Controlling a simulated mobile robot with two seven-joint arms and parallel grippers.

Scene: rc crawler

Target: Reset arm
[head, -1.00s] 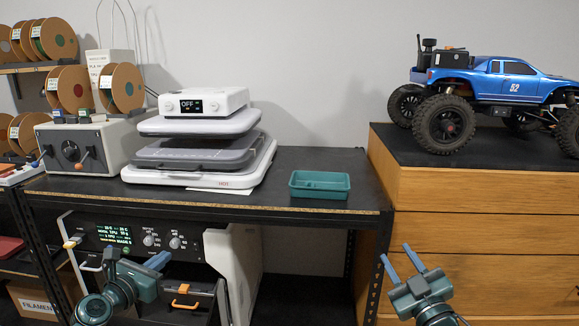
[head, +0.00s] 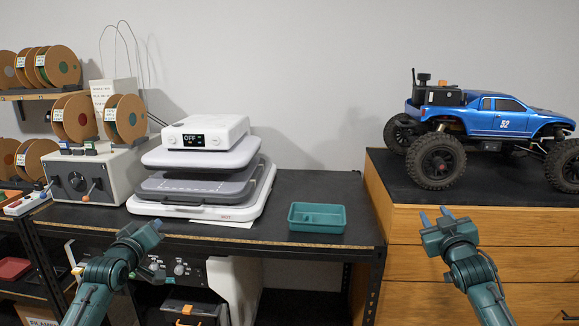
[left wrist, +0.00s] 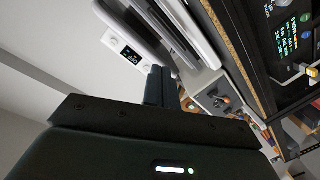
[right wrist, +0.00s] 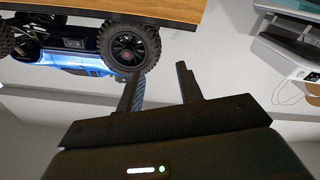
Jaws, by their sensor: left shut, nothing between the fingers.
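My left gripper (head: 158,226) is in front of the black workbench (head: 300,195), at about the height of its front edge, below the heat press. In the left wrist view its fingers (left wrist: 160,80) are together, with nothing between them. My right gripper (head: 434,214) is in front of the wooden drawer cabinet (head: 420,228), below the blue truck. In the right wrist view its two fingers (right wrist: 160,82) stand apart, with nothing visible between them. Both grippers point away from me and appear clear of the furniture.
The white and grey heat press (head: 205,158) stands on the bench, its display reading OFF. A teal tray (head: 317,226) lies to its right near the front edge. The blue truck (head: 500,122) stands on the cabinet. A grey box with levers (head: 105,178) and filament spools (head: 125,117) are at left.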

